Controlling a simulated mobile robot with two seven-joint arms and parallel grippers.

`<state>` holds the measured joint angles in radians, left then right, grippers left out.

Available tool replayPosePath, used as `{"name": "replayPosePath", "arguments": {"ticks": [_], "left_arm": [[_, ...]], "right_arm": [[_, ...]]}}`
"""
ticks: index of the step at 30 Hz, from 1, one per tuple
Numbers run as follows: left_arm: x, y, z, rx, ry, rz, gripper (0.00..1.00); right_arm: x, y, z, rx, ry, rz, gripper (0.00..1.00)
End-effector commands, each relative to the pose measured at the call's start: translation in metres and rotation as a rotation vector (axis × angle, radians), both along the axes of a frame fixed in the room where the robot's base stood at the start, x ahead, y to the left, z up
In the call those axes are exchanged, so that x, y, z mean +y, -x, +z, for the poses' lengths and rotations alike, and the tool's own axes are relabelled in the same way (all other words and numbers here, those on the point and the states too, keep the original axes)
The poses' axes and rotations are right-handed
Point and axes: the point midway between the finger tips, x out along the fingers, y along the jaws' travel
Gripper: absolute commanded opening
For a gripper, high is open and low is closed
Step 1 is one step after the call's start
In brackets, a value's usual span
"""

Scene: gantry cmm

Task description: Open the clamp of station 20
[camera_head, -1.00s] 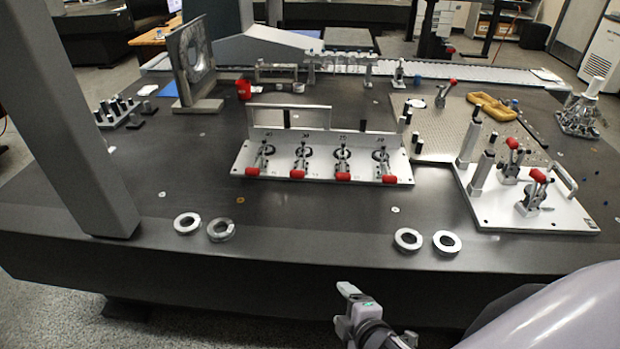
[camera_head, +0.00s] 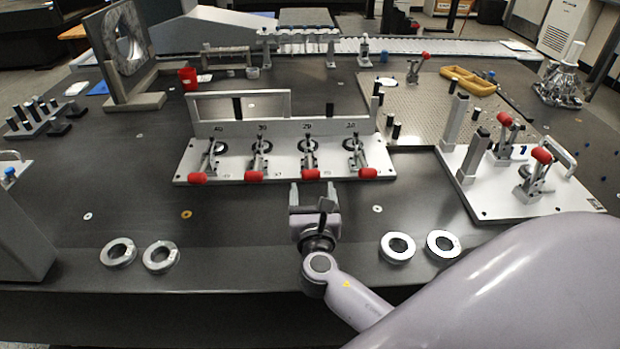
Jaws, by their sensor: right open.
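The clamp fixture (camera_head: 190,168) is a pale metal plate with a row of toggle clamps, each with a red-tipped handle pointing toward me. The small labels are hard to read; the third from the left seems to be 20. That clamp (camera_head: 309,157) has its red handle tip (camera_head: 311,174) low at the plate's front edge. My right gripper (camera_head: 313,198) is open and empty, fingers pointing away from me, just in front of that red tip in the picture. I cannot tell its exact height or whether it touches. My left gripper is not in view.
Metal rings (camera_head: 118,252) lie in pairs along the front edge, the other pair (camera_head: 397,247) right of my arm. A second clamp plate (camera_head: 500,203) with posts stands at right. An upright plate with a round hole (camera_head: 108,60) stands back left. Bare table lies between rings and fixture.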

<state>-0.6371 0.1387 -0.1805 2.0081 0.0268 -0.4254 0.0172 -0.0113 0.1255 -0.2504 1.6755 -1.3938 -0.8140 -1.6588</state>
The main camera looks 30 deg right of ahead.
Motion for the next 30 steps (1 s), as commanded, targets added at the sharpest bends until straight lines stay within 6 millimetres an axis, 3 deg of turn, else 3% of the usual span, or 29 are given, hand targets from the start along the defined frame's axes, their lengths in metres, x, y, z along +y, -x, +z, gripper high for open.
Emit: {"name": "replayPosePath", "arguments": {"ticks": [1,7,21,30], "left_arm": [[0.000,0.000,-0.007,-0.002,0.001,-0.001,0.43],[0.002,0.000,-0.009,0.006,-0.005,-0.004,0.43],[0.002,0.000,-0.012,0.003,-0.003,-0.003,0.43],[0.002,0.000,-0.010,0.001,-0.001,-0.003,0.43]], "right_arm": [[0.000,0.000,-0.009,-0.001,0.000,0.001,0.70],[-0.003,-0.007,-0.009,-0.003,-0.001,0.001,0.70],[-0.035,-0.057,-0.009,-0.002,-0.002,0.000,0.70],[-0.037,-0.061,-0.009,-0.001,-0.003,0.001,0.70]]}}
